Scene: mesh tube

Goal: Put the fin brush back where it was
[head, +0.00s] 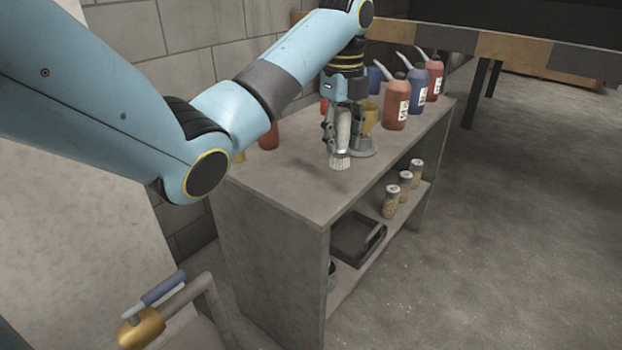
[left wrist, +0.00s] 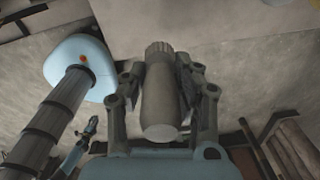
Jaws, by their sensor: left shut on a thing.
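The fin brush (head: 342,135) has a pale grey handle and white bristles that point down. My left gripper (head: 334,135) is shut on its handle and holds it over the grey shelf top (head: 290,190). I cannot tell whether the bristles touch the top. In the left wrist view the brush (left wrist: 160,105) sits between the two fingers of my left gripper (left wrist: 162,90), with its bristles at the far end. A grey round base with a yellow cup-like part (head: 369,115) stands just right of the brush, partly hidden. My right gripper is not in view.
Several bottles with spouts, such as a brown one (head: 396,105) and a blue one (head: 418,92), stand at the back right. Jars (head: 391,202) and a dark tray (head: 357,238) sit on the lower shelf. The front of the top is clear.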

